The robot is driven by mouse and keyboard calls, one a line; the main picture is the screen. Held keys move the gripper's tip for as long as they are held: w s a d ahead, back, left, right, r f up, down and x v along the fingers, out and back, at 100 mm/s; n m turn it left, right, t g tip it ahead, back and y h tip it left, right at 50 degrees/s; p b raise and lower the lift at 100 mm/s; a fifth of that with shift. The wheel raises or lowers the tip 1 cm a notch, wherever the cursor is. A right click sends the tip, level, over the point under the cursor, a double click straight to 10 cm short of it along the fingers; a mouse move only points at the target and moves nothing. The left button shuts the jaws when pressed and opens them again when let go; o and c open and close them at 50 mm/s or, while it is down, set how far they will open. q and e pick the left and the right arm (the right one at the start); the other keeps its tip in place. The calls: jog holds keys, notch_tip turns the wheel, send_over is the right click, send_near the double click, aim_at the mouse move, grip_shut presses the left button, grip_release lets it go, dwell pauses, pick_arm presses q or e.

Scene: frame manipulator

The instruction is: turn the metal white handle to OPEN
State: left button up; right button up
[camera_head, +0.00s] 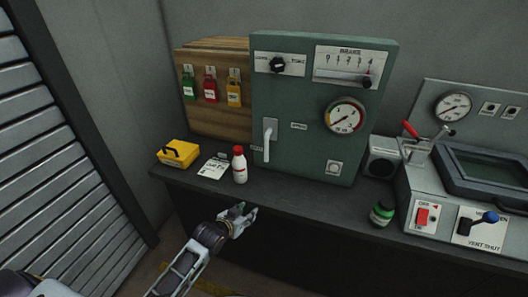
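The white metal handle (267,143) is on the lower left of the front of the green cabinet (300,105). Its long bar hangs down, close to upright. Small labels sit beside it, too small to read. My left gripper (246,211) is in front of the counter edge, below and a little left of the handle, well apart from it. Its fingers look spread with nothing between them. My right gripper is not in view.
A yellow box (178,153) and a paper card (214,167) lie left. A green jar (382,212) stands right, near the console (450,215).

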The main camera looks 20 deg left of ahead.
aim_at(265, 151)
pick_arm(q)
jog(key=w+r+t+h, duration=0.1)
jog(key=w+r+t, duration=0.2)
jog(key=r, duration=0.5)
jog(key=w+a+r+t+h, duration=0.1)
jog(key=w+r+t, duration=0.2)
jog(key=r, duration=0.4)
jog(key=shift+w+r+b, duration=0.3)
jog(key=shift+r+b, duration=0.05)
jog(key=shift+b, duration=0.05)
jog(key=shift+w, duration=0.1)
jog(key=shift+p+x, duration=0.4)
jog(key=shift+x, duration=6.35)
grip_shut()
